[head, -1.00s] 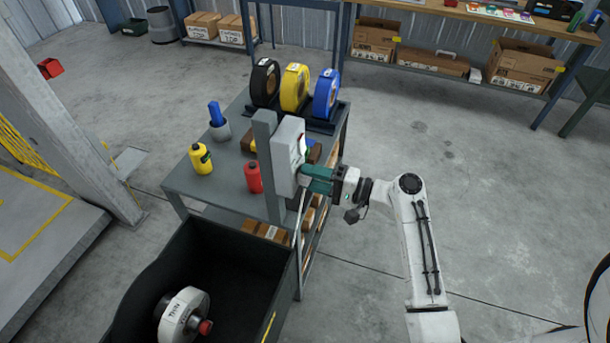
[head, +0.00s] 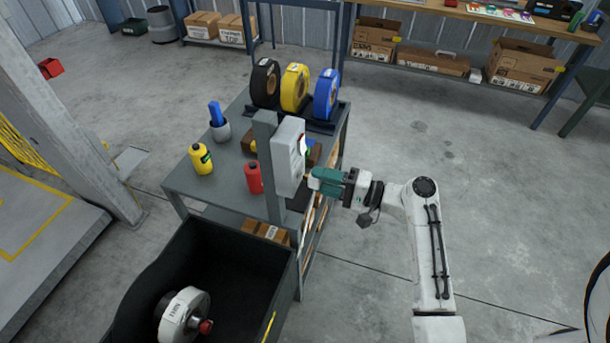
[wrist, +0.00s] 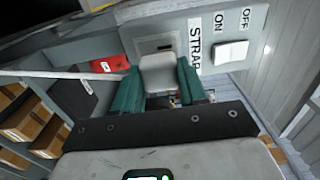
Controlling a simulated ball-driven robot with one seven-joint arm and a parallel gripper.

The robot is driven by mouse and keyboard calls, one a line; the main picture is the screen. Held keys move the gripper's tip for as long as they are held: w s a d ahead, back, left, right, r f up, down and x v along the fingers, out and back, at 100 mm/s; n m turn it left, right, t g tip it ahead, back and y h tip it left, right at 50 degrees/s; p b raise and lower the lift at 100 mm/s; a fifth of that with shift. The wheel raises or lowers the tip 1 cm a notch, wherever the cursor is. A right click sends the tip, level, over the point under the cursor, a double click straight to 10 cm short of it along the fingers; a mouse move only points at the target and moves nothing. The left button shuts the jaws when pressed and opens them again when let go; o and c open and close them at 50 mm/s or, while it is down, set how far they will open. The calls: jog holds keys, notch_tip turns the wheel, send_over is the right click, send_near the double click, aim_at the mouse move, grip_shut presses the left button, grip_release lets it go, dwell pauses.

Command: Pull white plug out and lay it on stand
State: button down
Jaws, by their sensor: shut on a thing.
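My gripper (head: 313,179) has green fingers and stands just right of the grey wall box (head: 289,157) on its post. In the wrist view my gripper (wrist: 161,84) is shut on the white plug (wrist: 160,73), one finger on each side. A pale cord (wrist: 60,74) runs left near the plug. The socket face (wrist: 156,46) shows dark slots beyond the plug, so the plug looks out of it. A dark flat pad (wrist: 74,93) lies lower left; I cannot tell if it is the stand.
The grey table (head: 228,173) holds a yellow bottle (head: 201,158), a red bottle (head: 254,178) and tape rolls (head: 295,88). A black bin (head: 245,250) stands in front. The box carries a white switch (wrist: 231,50). Open floor lies right.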

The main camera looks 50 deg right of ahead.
aim_at(321, 181)
jog(key=shift+v, duration=1.65)
